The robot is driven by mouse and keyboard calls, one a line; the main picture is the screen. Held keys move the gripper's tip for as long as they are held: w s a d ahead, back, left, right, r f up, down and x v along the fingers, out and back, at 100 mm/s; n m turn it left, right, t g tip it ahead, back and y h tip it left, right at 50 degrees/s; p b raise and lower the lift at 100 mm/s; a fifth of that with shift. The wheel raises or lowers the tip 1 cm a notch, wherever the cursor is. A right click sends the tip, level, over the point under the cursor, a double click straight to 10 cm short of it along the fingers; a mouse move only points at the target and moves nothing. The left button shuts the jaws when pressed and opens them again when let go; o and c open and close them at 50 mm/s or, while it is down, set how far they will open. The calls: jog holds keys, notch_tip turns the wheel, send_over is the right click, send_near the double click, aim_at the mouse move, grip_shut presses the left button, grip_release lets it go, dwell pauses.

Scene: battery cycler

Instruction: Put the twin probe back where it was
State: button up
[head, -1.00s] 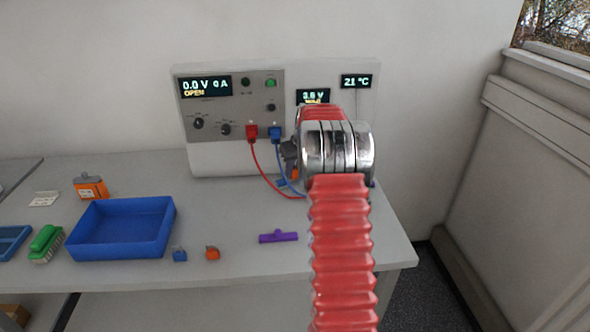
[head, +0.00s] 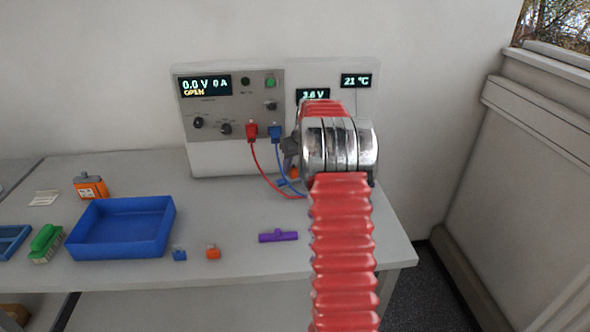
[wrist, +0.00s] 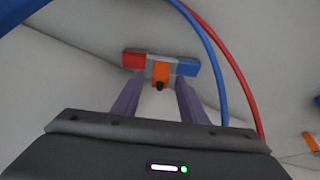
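The twin probe (wrist: 137,60) is in the wrist view as a short bar, red at the left end, blue at the right, with an orange middle (wrist: 161,72) and a dark round tip. My gripper (wrist: 161,78) has two purple fingers, one on each side of the orange part. A pale gap shows beside the orange, so the fingers look open around it. In the head view my wrist hides most of the gripper and probe. A small orange patch (head: 294,173) shows just left of the wrist; I cannot tell what it belongs to.
The cycler panel (head: 230,104) has red (head: 254,160) and blue (head: 277,157) cables running down behind my arm.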

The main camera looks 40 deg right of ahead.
jog(key=d+v, duration=0.1)
jog(key=v, duration=0.9)
jog(key=shift+a+r, duration=0.25)
jog(key=shift+a, duration=0.2)
jog(key=shift+s+a, duration=0.1)
jog(key=s+a+r, duration=0.3)
jog(key=a, duration=0.6)
jog(key=s+a+r+n, duration=0.1)
jog(key=s+a+r, duration=0.25)
jog(key=a, duration=0.55)
jog(key=s+a+r, duration=0.3)
jog(key=a, duration=0.6)
jog(key=s+a+f, duration=0.3)
jog(key=s+a, duration=0.5)
jog(key=s, duration=0.2)
jog(key=s+a+f+n+t+y, duration=0.1)
jog(key=s+a+f, duration=0.2)
jog(key=s+a, duration=0.4)
jog(key=s, duration=0.4)
jog(key=shift+a+f, duration=0.25)
jog(key=shift+a, duration=0.1)
